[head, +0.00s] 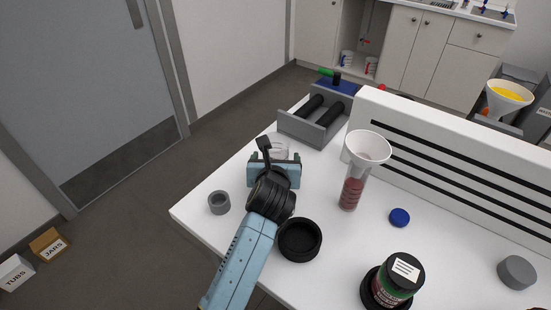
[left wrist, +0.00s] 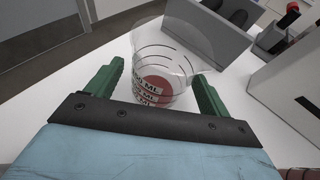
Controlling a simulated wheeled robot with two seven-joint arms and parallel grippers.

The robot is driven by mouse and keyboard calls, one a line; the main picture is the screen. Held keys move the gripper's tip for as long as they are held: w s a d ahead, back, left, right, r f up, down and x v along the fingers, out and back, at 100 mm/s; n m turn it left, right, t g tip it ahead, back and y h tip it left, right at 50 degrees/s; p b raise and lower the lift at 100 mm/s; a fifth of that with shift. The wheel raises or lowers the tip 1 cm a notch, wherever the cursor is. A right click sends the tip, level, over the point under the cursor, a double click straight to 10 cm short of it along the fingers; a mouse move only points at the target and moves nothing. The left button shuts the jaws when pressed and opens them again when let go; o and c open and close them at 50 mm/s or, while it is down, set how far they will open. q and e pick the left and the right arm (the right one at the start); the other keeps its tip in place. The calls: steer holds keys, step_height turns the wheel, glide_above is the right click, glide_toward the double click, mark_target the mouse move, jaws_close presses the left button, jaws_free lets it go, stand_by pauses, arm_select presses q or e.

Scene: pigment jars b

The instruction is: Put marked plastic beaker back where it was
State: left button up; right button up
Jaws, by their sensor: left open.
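The marked plastic beaker (left wrist: 160,62) is clear, with dark lines and ML lettering. In the left wrist view it stands between the two green fingers of my left gripper (left wrist: 158,75), with a reddish disc showing at its bottom. I cannot tell if that disc is in the beaker or under it. In the head view the beaker (head: 279,149) is partly hidden behind my left gripper (head: 274,158), on the white table (head: 335,262). The gripper is open, one finger on each side of the beaker, with no clear contact. My right gripper is not in view.
A clear tube with red contents (head: 350,194) holds a white funnel (head: 368,147) right of my gripper. A grey rack (head: 316,129) stands behind. A grey ring (head: 219,203), black bowl (head: 299,240), blue cap (head: 399,217) and labelled jar (head: 395,280) stand around. A slotted white panel (head: 450,150) borders the right.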

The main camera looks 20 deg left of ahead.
arm_select(q)
steer(key=shift+r, duration=0.1)
steer(key=shift+s+d+r, duration=0.1)
steer(key=shift+s, duration=0.1)
steer(key=p+v, duration=0.1)
steer(key=v, duration=1)
steer(key=shift+s+r, duration=0.1)
steer(key=shift+s, duration=0.2)
